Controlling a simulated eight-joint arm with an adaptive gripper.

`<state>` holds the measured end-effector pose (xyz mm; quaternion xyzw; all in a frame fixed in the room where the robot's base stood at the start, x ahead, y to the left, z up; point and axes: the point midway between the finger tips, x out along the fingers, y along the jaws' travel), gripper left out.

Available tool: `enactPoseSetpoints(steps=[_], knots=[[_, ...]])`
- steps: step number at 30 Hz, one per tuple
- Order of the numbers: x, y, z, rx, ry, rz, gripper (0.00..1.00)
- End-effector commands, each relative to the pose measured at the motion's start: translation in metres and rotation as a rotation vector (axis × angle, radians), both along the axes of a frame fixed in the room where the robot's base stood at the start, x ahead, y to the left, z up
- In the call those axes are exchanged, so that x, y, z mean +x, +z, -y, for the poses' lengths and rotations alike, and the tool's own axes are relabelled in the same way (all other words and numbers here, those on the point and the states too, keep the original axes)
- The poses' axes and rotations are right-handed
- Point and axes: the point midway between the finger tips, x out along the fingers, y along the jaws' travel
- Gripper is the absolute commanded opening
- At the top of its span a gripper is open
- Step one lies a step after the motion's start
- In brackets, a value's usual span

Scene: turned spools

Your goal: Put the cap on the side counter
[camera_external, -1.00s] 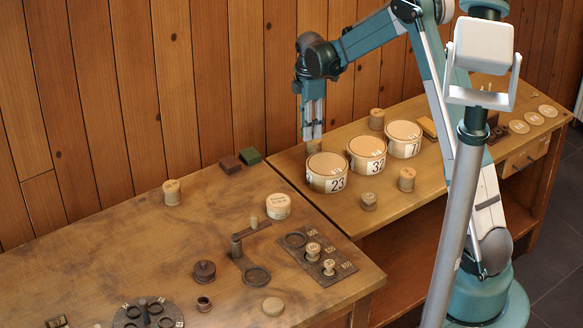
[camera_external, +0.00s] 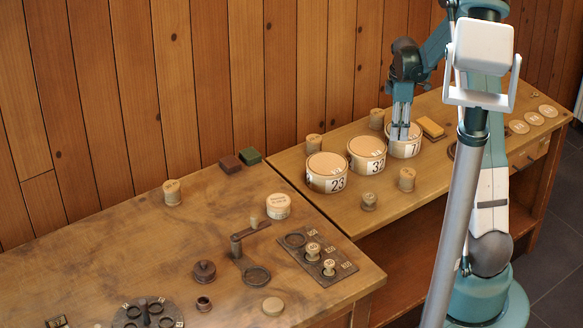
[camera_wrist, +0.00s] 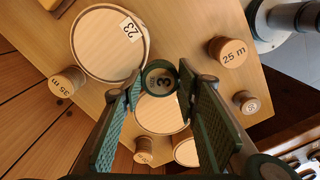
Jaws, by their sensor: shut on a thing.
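My gripper (camera_external: 401,132) is over the rightmost round canister (camera_external: 404,148) on the right-hand counter. In the wrist view, my gripper (camera_wrist: 161,88) is shut on a small round piece (camera_wrist: 160,78). The piece has a dark rim and a pale face marked 3, and appears to be the cap. In the external view it is too small to make out at the fingertips. The side counter appears to be this wooden right-hand counter (camera_external: 335,202), which carries three pale-topped canisters.
Wooden spools (camera_external: 407,179) stand in front of and behind the canisters. The left bench (camera_external: 110,245) holds several small parts. Bare counter shows at the front, between the small spool (camera_external: 369,201) and the edge.

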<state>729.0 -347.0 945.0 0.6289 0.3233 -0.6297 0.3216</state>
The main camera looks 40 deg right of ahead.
Motion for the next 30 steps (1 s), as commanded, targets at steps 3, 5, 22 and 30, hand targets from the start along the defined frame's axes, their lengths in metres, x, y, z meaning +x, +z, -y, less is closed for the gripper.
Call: enactPoseSetpoints(steps=[3, 5, 22, 30], knots=[[-0.024, -0.003, 0.027, 0.0, -0.048, 0.0, 0.25], [-0.035, -0.004, 0.038, 0.0, -0.07, 0.0, 0.25], [-0.085, -0.009, 0.084, 0.0, -0.162, 0.0, 0.25], [-0.084, -0.009, 0.084, 0.0, -0.162, 0.0, 0.25]])
